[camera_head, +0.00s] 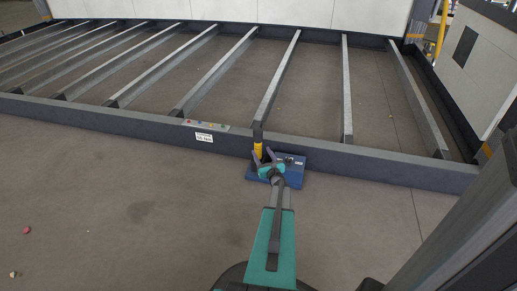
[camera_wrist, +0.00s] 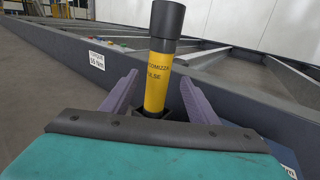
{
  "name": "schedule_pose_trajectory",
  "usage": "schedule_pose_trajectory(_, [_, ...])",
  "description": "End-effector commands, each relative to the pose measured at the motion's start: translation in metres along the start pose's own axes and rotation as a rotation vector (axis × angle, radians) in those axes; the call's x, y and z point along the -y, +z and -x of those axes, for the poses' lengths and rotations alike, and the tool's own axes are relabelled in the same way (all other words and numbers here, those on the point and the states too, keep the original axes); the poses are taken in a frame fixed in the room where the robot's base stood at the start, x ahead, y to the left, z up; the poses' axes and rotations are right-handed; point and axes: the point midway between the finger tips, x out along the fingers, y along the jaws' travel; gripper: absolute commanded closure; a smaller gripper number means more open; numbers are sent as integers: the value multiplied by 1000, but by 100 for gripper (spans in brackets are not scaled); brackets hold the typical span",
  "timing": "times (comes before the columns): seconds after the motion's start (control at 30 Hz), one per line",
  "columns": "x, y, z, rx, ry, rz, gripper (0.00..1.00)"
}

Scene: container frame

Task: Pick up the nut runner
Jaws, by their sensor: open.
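The nut runner (camera_wrist: 157,75) stands upright, a yellow tool with a dark cylindrical top. In the head view it shows as a small yellow and dark shape (camera_head: 258,147) at the frame's front beam, above a blue holder (camera_head: 293,174). My gripper (camera_wrist: 152,88) is open, with one purple finger on each side of the yellow body. I cannot tell whether either finger touches it. In the head view my gripper (camera_head: 264,156) is just in front of the tool.
A dark frame beam (camera_head: 350,165) runs across behind the holder, with several grey crossbars behind it. A white label (camera_head: 204,138) and small coloured parts (camera_head: 206,125) are on the beam to the left. The floor (camera_head: 120,210) in front is mostly clear, with small bits at the far left.

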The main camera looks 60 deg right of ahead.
Motion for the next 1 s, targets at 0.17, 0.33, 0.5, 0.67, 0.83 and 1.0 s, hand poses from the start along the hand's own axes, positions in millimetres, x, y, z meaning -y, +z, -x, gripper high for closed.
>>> schedule_pose_trajectory(0.17, [0, 0, -8, 0, 0, 0, 46])
schedule_pose_trajectory(0.33, [0, 1, -7, 0, 0, 0, 46])
schedule_pose_trajectory(0.5, [0, 0, -9, 0, 0, 0, 46])
schedule_pose_trajectory(0.67, [-1, -3, -19, 0, 0, 0, 46])
schedule_pose_trajectory(0.83, [-3, -5, -37, 1, 1, 1, 46])
schedule_pose_trajectory(1.0, [-3, -4, -54, 0, 1, 1, 46])
